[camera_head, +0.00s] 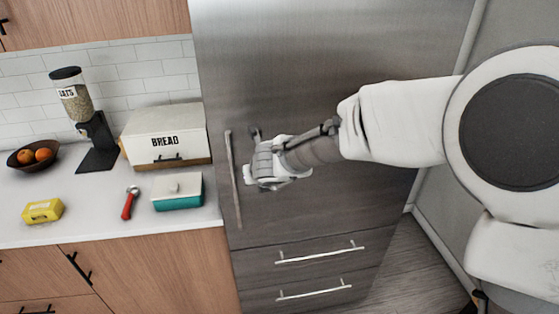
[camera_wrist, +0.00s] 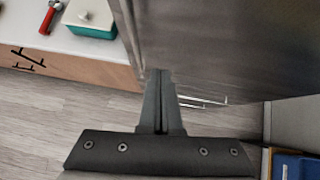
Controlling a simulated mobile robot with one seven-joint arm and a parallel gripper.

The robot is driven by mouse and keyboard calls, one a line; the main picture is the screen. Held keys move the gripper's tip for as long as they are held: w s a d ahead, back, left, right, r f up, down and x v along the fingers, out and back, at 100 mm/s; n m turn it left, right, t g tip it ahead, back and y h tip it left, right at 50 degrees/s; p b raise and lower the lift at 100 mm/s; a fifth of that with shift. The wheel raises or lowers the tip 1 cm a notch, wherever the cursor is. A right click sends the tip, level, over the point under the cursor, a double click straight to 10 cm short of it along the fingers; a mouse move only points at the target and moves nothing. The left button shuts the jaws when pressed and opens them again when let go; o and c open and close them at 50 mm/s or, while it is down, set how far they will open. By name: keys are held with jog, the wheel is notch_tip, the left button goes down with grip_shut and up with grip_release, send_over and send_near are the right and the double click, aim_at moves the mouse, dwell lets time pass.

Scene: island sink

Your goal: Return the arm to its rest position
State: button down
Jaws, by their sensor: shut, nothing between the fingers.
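My gripper (camera_wrist: 160,88) is shut and empty; its fingers meet in the middle of the wrist view, over the floor beside the fridge. In the head view my gripper (camera_head: 252,140) is in front of the steel fridge (camera_head: 300,60), near the long vertical handle (camera_head: 234,185). I cannot tell whether the fingers touch the fridge. My white arm reaches in from the right across the fridge front.
The counter (camera_head: 85,215) at left holds a bread box (camera_head: 165,135), teal butter dish (camera_head: 178,190), red-handled tool (camera_head: 128,205), yellow packet (camera_head: 43,210), cereal dispenser (camera_head: 75,100) and fruit bowl (camera_head: 35,157). Drawer handles (camera_head: 320,252) stick out below. Floor (camera_wrist: 50,115) is clear.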

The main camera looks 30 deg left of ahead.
jog(key=d+r+n+t+y, duration=0.1)
jog(key=d+r+n, duration=0.6)
jog(key=d+n, duration=0.15)
jog(key=d+r+n, duration=0.7)
jog(key=d, duration=0.3)
jog(key=s+d+f+n+h, duration=0.1)
jog(key=s+d+n+h, duration=0.1)
jog(key=s+d, duration=0.3)
jog(key=s+d+f+n+g+h, duration=0.1)
jog(key=s+d+n+h, duration=0.2)
jog(key=d, duration=1.1)
jog(key=s+d+f+n+h+b, duration=0.1)
jog(key=s+d+f+n+h, duration=0.1)
jog(key=s+d+n, duration=0.4)
jog(key=s+d, duration=0.2)
jog(key=d, duration=0.1)
jog(key=shift+s+d+g, duration=0.3)
jog(key=shift+g, duration=0.1)
jog(key=shift+n, duration=0.25)
